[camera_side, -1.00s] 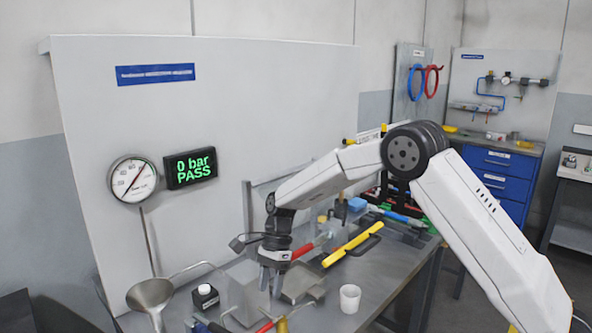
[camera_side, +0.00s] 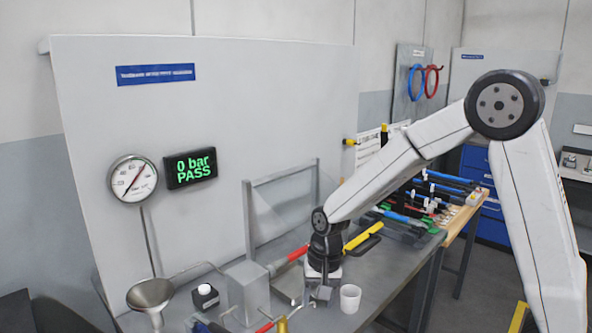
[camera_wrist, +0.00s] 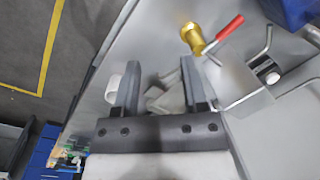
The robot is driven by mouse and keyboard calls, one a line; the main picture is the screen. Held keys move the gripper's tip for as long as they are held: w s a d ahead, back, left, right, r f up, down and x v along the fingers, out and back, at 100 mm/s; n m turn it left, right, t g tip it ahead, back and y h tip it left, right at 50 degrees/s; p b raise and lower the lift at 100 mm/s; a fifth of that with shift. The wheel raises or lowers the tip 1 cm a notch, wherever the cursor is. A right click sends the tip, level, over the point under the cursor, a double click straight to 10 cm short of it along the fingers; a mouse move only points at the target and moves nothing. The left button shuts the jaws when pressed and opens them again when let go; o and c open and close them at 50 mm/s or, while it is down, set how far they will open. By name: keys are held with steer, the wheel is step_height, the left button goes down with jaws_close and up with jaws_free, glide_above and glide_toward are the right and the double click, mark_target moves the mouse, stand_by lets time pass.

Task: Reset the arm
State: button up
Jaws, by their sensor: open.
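My gripper (camera_side: 320,296) points down low over the grey bench (camera_side: 390,275), just left of a white cup (camera_side: 350,299). In the wrist view my gripper (camera_wrist: 158,66) has its two fingers well apart, with nothing clamped between them. Behind the gap a grey metal piece shows, partly hidden by the fingers. I cannot tell how high the fingertips are above the bench.
A brass valve (camera_wrist: 193,38) with a red handle lies beyond the fingers. A yellow-handled tool (camera_side: 362,236) lies behind. The display (camera_side: 190,169) reads "0 bar PASS".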

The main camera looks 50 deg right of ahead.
steer(key=s+d+n+t+h, duration=0.1)
steer(key=s+n+t, duration=0.1)
steer(key=s+n, duration=0.6)
steer(key=shift+s+d+f+n, duration=0.2)
steer(key=shift+s+f+n, duration=0.1)
steer(key=shift+s, duration=0.8)
